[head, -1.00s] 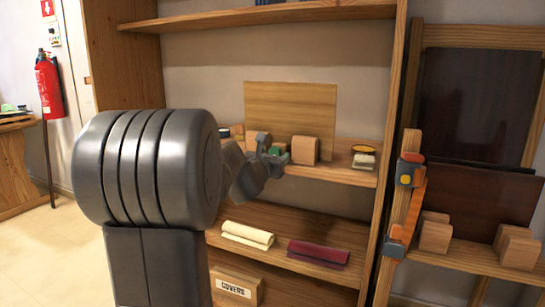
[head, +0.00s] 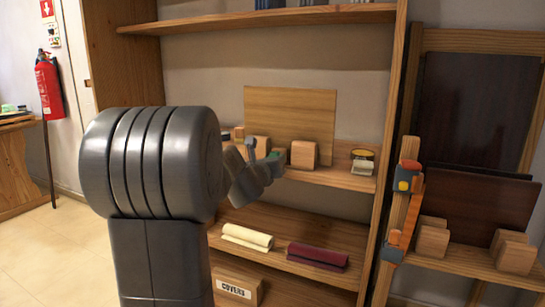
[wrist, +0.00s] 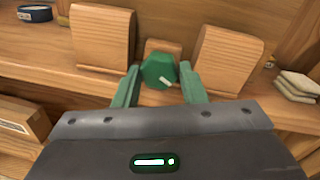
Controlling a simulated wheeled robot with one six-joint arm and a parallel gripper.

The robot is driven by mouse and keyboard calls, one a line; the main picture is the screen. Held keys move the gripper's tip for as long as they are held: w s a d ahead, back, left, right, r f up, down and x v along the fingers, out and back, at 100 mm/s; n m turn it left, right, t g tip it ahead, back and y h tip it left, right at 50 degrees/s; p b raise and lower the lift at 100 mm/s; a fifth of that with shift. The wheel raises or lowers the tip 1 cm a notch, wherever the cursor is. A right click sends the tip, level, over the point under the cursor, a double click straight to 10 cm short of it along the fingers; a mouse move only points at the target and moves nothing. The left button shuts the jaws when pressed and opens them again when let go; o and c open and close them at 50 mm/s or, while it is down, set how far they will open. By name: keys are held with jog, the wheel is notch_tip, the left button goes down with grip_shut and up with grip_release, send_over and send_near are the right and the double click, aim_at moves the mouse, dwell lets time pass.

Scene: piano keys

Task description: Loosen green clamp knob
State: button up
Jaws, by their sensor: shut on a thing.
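The green clamp knob (wrist: 158,70) is a faceted green piece with a small white mark at its lower right. It sits between the two green fingers of my gripper (wrist: 160,86) in the wrist view, in front of a small wooden block. My gripper is shut on the knob. In the head view my gripper (head: 264,158) is at the middle shelf, in front of the wooden blocks.
Wooden blocks stand on both sides of the knob, left (wrist: 102,38) and right (wrist: 228,58). A light board (head: 290,112) stands behind. Cream cloth (head: 247,236) and maroon cloth (head: 318,256) lie on the shelf below.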

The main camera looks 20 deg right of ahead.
jog(key=n+p, duration=0.5)
jog(key=n, duration=0.2)
jog(key=n+g+h+p, duration=0.1)
jog(key=n+p, duration=0.5)
jog(key=n, duration=0.1)
jog(key=n+g+p, duration=0.1)
jog(key=n+p, duration=0.5)
jog(key=n, duration=0.2)
jog(key=shift+w+a+r+h, duration=0.1)
jog(key=shift+w+a+h, duration=0.1)
jog(key=shift+h, duration=0.2)
dwell(0.4)
jog(key=o, duration=1)
jog(key=v, duration=1.3)
jog(key=shift+s+a+r, duration=0.2)
jog(key=shift+a, duration=0.15)
